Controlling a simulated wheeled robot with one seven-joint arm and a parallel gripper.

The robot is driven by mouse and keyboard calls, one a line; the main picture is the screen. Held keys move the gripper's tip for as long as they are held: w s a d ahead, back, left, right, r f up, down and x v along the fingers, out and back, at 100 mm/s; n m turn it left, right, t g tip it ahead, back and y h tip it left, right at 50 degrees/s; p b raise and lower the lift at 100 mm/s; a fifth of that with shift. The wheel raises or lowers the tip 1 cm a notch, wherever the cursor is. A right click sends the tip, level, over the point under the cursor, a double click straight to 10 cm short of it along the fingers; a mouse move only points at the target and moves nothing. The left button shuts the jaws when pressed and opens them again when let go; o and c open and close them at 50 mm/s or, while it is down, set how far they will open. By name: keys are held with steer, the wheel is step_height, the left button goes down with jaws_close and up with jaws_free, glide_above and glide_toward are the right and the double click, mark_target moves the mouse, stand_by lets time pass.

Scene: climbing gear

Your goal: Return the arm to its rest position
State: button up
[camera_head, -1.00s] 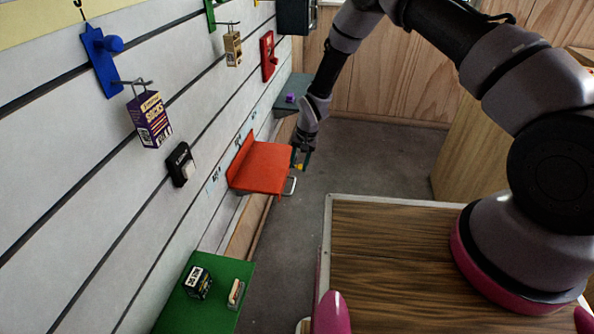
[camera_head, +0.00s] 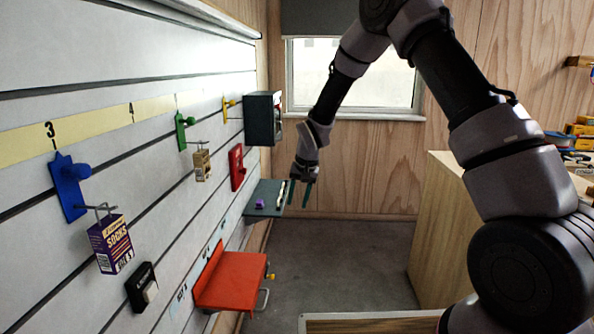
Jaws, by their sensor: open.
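My gripper (camera_head: 299,194) hangs from my raised arm in the middle of the view. Its two thin teal fingers point down and are apart, with nothing visible between them. It appears in front of the right end of a dark teal shelf (camera_head: 264,210) on the slatted wall. A red shelf (camera_head: 238,285) sits lower and nearer, with a carabiner-like metal loop (camera_head: 263,299) and a yellow piece (camera_head: 270,276) at its right edge. My gripper is above and apart from the red shelf.
The slatted wall on the left carries a blue hook (camera_head: 69,187) with a socks box (camera_head: 110,243), a green hook (camera_head: 181,131) with a tan box (camera_head: 201,165), a red holder (camera_head: 237,167) and a dark box (camera_head: 262,118). A wooden cabinet (camera_head: 437,235) stands right. Floor between is clear.

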steer(key=s+d+r+t, duration=0.1)
steer(key=s+d+r, duration=0.2)
steer(key=d+r, duration=0.35)
steer(key=s+d+r+m+t, duration=0.1)
steer(key=s+d+r, duration=0.25)
steer(key=r, duration=0.65)
steer(key=s+d+r, duration=0.2)
steer(key=d+r, duration=0.3)
steer(key=r, duration=0.3)
steer(key=s+d+r+t, duration=0.1)
steer(key=s+d+r, duration=0.2)
steer(key=s, duration=0.4)
steer(key=s+d+r+m+t, duration=0.1)
steer(key=s+d+r, duration=0.1)
steer(key=s, duration=0.5)
steer(key=s+d+r+t, duration=0.1)
steer(key=s+d+r, duration=0.2)
steer(key=s, duration=0.4)
steer(key=shift+s+d+r+m, duration=0.3)
steer(key=shift+d+m, duration=0.1)
steer(key=shift+d, duration=0.45)
